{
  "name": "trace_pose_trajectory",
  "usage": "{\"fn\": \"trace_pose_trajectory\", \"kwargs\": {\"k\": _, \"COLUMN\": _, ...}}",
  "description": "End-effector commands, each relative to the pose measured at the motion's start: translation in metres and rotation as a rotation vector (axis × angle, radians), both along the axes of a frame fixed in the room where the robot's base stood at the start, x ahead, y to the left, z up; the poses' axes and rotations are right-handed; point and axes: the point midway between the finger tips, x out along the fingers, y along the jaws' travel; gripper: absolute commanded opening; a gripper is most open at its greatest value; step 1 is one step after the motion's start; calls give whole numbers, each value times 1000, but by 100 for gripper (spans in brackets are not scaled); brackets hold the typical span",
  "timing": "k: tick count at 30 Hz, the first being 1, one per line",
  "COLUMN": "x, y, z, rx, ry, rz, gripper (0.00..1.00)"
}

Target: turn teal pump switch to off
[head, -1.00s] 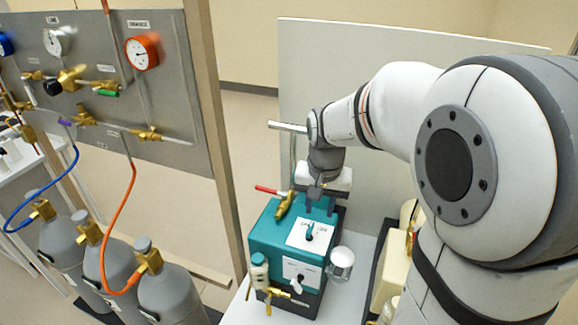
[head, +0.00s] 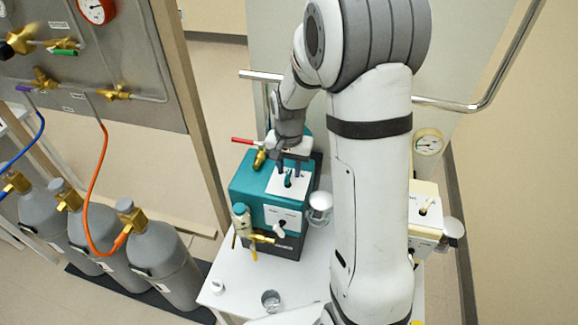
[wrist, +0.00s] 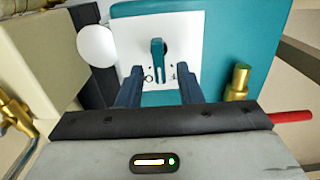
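The teal pump (head: 250,190) stands on a white table; its teal side also fills the right of the wrist view (wrist: 225,40). Its switch, a small teal lever (wrist: 157,62) on a white plate (wrist: 130,40), points toward my gripper in the wrist view, near small dark marks. The lever also shows in the head view (head: 288,180). My gripper (wrist: 156,80) is open, with one dark finger on either side of the lever's end; I cannot tell whether either touches it. In the head view my gripper (head: 289,165) is over the plate's back edge.
A red-handled brass valve (head: 259,157) is beside my gripper, left of the plate. A clear jar (head: 320,206) hangs at the pump's right. A cream pump (head: 425,208) stands right of my arm. Grey cylinders (head: 172,262) stand at left. The table front (head: 240,298) is mostly clear.

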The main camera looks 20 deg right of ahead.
Motion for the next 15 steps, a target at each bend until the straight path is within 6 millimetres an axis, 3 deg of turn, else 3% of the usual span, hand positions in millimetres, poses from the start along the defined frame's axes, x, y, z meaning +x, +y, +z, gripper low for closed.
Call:
{"fn": "trace_pose_trajectory", "kwargs": {"k": 8, "x": 0, "y": 0, "z": -2, "rx": 0, "ry": -1, "rz": 0, "gripper": 33}}
{"fn": "trace_pose_trajectory", "kwargs": {"k": 15, "x": 0, "y": 0, "z": -2, "rx": 0, "ry": -1, "rz": 0, "gripper": 14}}
